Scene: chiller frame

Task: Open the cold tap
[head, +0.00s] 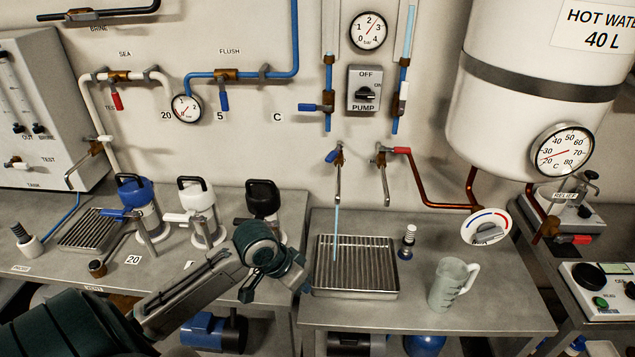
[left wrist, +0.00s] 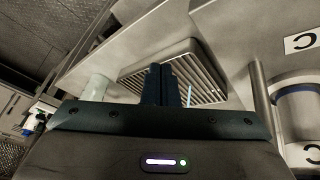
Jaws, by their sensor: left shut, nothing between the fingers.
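The cold tap (head: 337,160), with a blue lever, is on the wall above the slatted drain tray (head: 356,290). A thin pale-blue stream (head: 336,225) runs from its spout down to the tray. My left gripper (head: 298,279) is shut and empty, low at the left edge of the tray, well below the tap and apart from it. In the left wrist view its fingers (left wrist: 161,84) are together in front of the tray (left wrist: 185,62), where a short bit of the stream also shows. My right gripper is not in view.
The red-lever hot tap (head: 384,158) is just right of the cold tap. A clear jug (head: 452,284) and a small bottle (head: 407,242) stand right of the tray. Filter housings (head: 201,210) stand on the left bench.

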